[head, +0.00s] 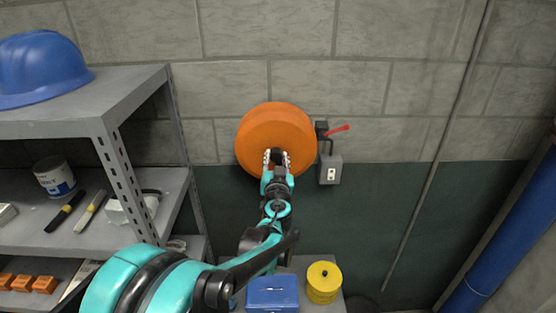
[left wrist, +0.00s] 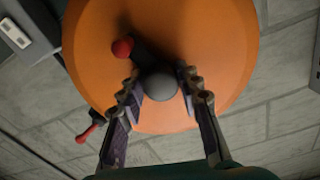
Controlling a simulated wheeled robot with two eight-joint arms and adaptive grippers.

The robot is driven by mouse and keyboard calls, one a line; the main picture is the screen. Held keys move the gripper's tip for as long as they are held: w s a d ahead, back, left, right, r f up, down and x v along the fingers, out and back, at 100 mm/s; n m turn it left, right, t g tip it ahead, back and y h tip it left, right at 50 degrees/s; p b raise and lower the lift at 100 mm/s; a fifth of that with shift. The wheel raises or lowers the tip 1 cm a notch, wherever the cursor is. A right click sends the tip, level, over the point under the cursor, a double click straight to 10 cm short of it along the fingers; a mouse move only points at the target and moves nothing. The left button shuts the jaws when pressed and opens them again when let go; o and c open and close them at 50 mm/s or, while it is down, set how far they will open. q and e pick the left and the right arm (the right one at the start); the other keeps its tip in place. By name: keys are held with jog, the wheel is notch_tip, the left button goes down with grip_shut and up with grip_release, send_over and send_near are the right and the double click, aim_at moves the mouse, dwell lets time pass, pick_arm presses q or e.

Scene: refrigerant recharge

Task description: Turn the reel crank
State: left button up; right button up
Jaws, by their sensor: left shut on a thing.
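The orange reel (head: 275,125) is a round drum mounted on the wall, and its face fills much of the left wrist view (left wrist: 215,45). Its crank (left wrist: 143,56) has a short dark arm with a small red knob (left wrist: 122,47) at one end and a grey rounded end (left wrist: 158,84) at the other. My left gripper (head: 276,157) is in front of the lower part of the reel. In the left wrist view its fingers (left wrist: 160,86) are on both sides of the grey rounded end, shut on the crank. The red knob is outside the fingers. My right gripper is not in view.
A grey box with a red lever (head: 338,129) is on the wall just right of the reel. A grey shelf (head: 120,95) with a blue helmet (head: 42,68) stands at left.

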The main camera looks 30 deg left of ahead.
pick_arm(q)
jog(key=m+b, duration=0.1)
jog(key=m, duration=0.4)
jog(key=shift+b, duration=0.3)
jog(key=m+b, duration=0.1)
jog(key=m, duration=0.5)
jog(key=m+b, duration=0.1)
jog(key=m, duration=0.9)
jog(key=shift+r, duration=0.1)
jog(key=shift+m+b, duration=0.3)
jog(key=shift+s, duration=0.1)
jog(key=o, duration=1.2)
jog(key=shift+c, duration=0.2)
